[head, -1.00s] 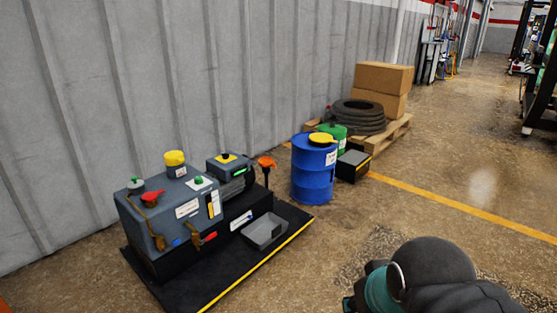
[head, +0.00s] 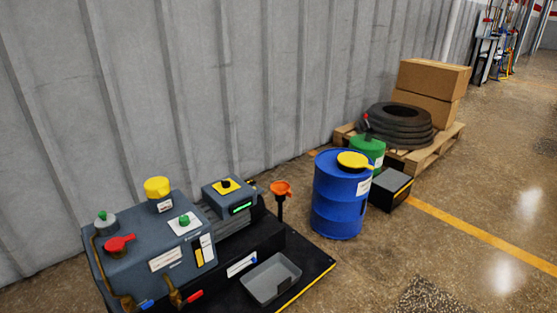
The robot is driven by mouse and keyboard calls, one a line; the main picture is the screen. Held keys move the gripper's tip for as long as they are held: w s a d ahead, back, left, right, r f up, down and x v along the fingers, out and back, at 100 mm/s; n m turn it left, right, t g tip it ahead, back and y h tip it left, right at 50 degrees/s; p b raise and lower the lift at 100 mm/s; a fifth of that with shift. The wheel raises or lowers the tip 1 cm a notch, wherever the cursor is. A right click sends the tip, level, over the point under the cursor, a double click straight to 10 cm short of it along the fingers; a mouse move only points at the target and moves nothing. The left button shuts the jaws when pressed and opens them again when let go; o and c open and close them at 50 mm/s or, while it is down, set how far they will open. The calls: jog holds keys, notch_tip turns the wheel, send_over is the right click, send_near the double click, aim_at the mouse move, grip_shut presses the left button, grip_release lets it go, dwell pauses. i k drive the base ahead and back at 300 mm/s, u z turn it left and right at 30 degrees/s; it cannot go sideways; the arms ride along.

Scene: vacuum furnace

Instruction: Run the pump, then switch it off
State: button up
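The pump unit (head: 150,245) is a grey-blue box on a black base at the lower left. On its top are a yellow cap (head: 157,187), a red handle (head: 120,243), a small green-topped fitting (head: 102,217) and a green button on a white plate (head: 184,221). Behind it on the right, a grey control box (head: 229,198) has a black knob on a yellow plate (head: 226,184) and a lit green strip (head: 241,207). Blue and red levers sit low at the front. My gripper is not in view.
A grey tray (head: 271,279) sits on the base, and an orange funnel (head: 281,189) stands behind it. To the right are a blue drum (head: 340,198), a green can (head: 368,150), a dark box (head: 391,187), and a pallet with tyres (head: 397,127) and cartons (head: 431,80). The floor at right is clear.

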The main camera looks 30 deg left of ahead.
aim_at(225, 183)
jog(key=u, duration=0.15)
jog(key=i, duration=1.05)
jog(key=u, duration=1.4)
jog(key=i, duration=0.8)
jog(key=u, duration=0.75)
